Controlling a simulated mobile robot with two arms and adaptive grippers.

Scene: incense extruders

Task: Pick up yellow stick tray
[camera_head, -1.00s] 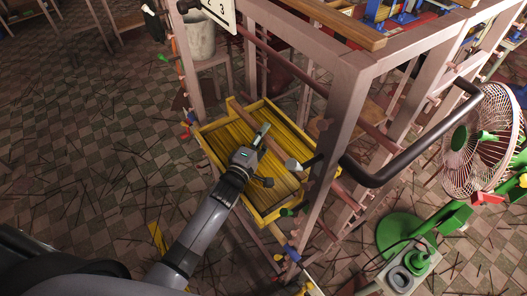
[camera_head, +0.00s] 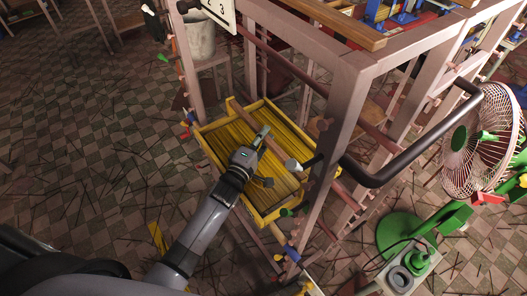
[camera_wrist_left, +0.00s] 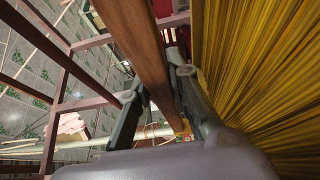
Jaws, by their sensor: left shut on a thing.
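The yellow tray (camera_head: 209,151), filled with long yellow sticks (camera_head: 287,153), sits at the side of the pinkish-brown rack frame. A brown wooden bar (camera_head: 240,112) runs across above the sticks. My left gripper (camera_head: 266,157) is over the tray, shut on this bar. In the left wrist view the bar (camera_wrist_left: 138,40) passes between the fingers of the gripper (camera_wrist_left: 160,96), with the sticks (camera_wrist_left: 270,85) to the right. The gripper body hides part of the bar and tray. My right gripper is not in view.
The rack's thick post (camera_head: 345,130) rises close to the tray's right side, with a black curved handle (camera_head: 405,165) beyond it. A fan (camera_head: 478,145) and green base (camera_head: 398,232) stand at right. The patterned floor (camera_head: 100,150) at left is mostly open, with scattered sticks.

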